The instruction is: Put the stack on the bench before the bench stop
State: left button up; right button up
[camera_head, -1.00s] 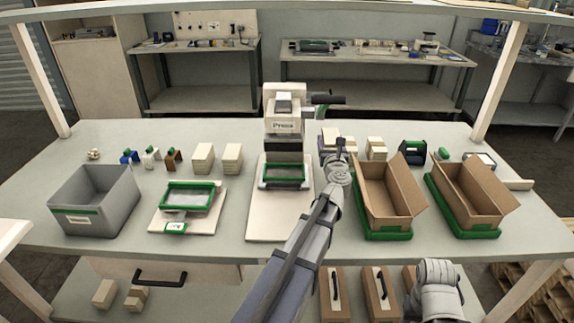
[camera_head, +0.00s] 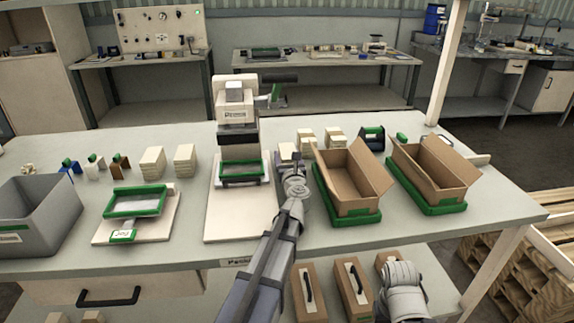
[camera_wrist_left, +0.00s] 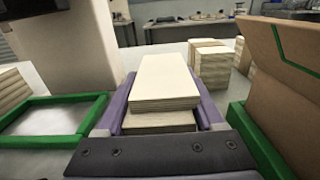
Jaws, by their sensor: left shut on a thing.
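My left gripper (camera_head: 291,165) is over the bench, between the press and the nearer cardboard box. It is shut on a stack of cream sheets (camera_wrist_left: 165,82), which lies between the purple fingers in the left wrist view. A small part of this stack (camera_head: 286,150) shows past the gripper in the head view. More pale sheets show below it in the wrist view. The bench (camera_head: 300,238) has a pale strip (camera_head: 472,160) near its right end; I cannot tell whether it is the bench stop. My right arm shows at lower right, but its fingers do not.
The press (camera_head: 238,125) stands left of the gripper. Open cardboard boxes (camera_head: 352,180) (camera_head: 436,165) in green trays stand to its right. Other stacks (camera_head: 306,140) (camera_head: 335,136) lie behind. A grey bin (camera_head: 40,212) and green frame (camera_head: 138,202) are left.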

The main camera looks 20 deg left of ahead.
pick_arm(q)
jog(key=shift+f, duration=0.25)
jog(key=shift+f, duration=0.2)
jog(key=o, duration=1.5)
jog(key=shift+r, duration=0.2)
jog(key=v, duration=1.2)
jog(key=shift+s, duration=0.1)
